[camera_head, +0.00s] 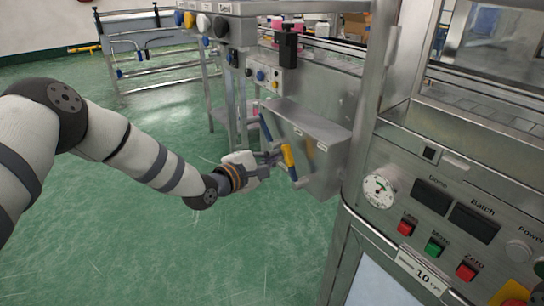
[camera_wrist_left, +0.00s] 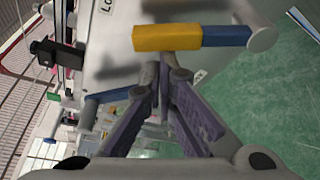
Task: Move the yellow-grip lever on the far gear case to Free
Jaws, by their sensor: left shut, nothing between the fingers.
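The far gear case (camera_head: 325,128) is a grey metal box beside a steel post. Its lever has a yellow grip (camera_head: 289,157) with a blue section on the front side. In the left wrist view the yellow grip (camera_wrist_left: 167,38) lies crosswise, with the blue section (camera_wrist_left: 226,36) and a round grey end to its right. My left gripper (camera_head: 277,157) is shut and empty, its fingertips (camera_wrist_left: 166,72) right at the yellow grip; I cannot tell whether they touch it. Labels on the case show only partly, so the lever's setting is not readable. My right gripper is out of view.
A control panel (camera_head: 440,213) with a dial, displays and red and green buttons stands at the near right. A second blue lever or handle (camera_head: 265,127) is beside the case. Metal rails (camera_head: 160,75) stand behind. The green floor is clear below my left arm.

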